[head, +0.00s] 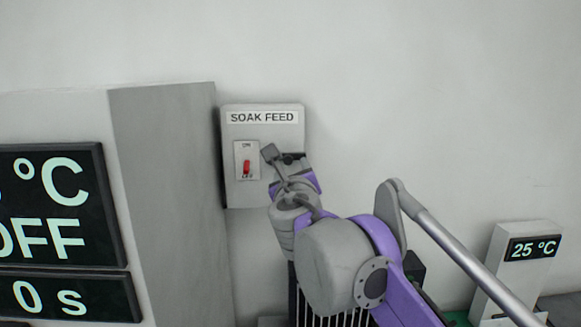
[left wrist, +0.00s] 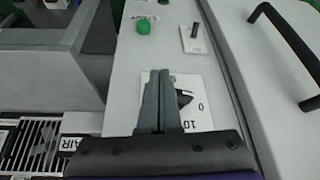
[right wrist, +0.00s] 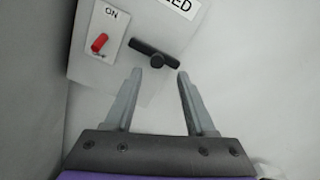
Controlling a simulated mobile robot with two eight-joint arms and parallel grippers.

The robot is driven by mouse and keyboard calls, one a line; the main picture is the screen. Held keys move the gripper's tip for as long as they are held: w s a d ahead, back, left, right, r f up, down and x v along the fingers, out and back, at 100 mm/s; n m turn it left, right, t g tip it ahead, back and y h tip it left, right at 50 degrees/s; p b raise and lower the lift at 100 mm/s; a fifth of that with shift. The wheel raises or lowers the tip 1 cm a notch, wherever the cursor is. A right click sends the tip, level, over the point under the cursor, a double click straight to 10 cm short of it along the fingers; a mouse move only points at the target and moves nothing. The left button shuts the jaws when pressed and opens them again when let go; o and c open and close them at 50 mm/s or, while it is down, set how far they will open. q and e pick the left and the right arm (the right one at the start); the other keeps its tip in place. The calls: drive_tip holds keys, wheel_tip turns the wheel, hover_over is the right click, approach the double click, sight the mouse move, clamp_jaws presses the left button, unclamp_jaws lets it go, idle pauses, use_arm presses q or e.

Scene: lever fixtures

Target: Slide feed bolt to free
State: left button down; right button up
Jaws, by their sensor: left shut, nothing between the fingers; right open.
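The SOAK FEED panel (head: 263,105) is a light grey box on the wall. It carries a red switch lever (head: 247,167) on a plate marked ON at the top, and the lever points down. To its right is a black bar handle with a round knob (right wrist: 155,56), lying slightly tilted in the right wrist view; I take it for the feed bolt. In the head view my right gripper mostly covers it. My right gripper (right wrist: 159,76) is open, its fingertips just short of the handle, with nothing between them. My left gripper (left wrist: 158,74) is shut and empty, away from the panel.
A grey cabinet (head: 168,190) with dark displays (head: 55,205) stands left of the panel. A small 25 °C display box (head: 528,249) is at the lower right.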

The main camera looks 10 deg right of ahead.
drive_tip(key=v, duration=0.5)
drive_tip(key=shift+d, duration=0.1)
drive_tip(key=s+d+f+m+g+h, duration=0.1)
drive_tip(key=s+d+f+m+g, duration=0.25)
drive_tip(key=f+m, duration=0.5)
drive_tip(key=s+d+f+m+g, duration=0.2)
drive_tip(key=s+d+f+m, duration=0.15)
drive_tip(key=f+m, duration=0.5)
drive_tip(key=s+d+f+m+g+h, duration=0.1)
drive_tip(key=s+d+f+m+g, duration=0.1)
drive_tip(key=s+f+m, duration=0.6)
drive_tip(key=s+a+f+m+g+y, duration=0.1)
drive_tip(key=s+a+f+m+y, duration=0.1)
drive_tip(key=f, duration=0.6)
drive_tip(key=s+a+f+m+g+y, duration=0.2)
drive_tip(key=s+f+m, duration=0.3)
drive_tip(key=f+m, duration=0.1)
drive_tip(key=s+a+f+m+g+y, duration=0.1)
drive_tip(key=s+f+m, duration=0.3)
drive_tip(key=f, duration=0.5)
drive_tip(key=shift+a+f+m+y, duration=0.3)
drive_tip(key=shift+a+m+y, duration=0.1)
drive_tip(key=shift+a+m, duration=0.15)
drive_tip(key=shift+d+g, duration=0.1)
drive_tip(key=shift+g, duration=0.15)
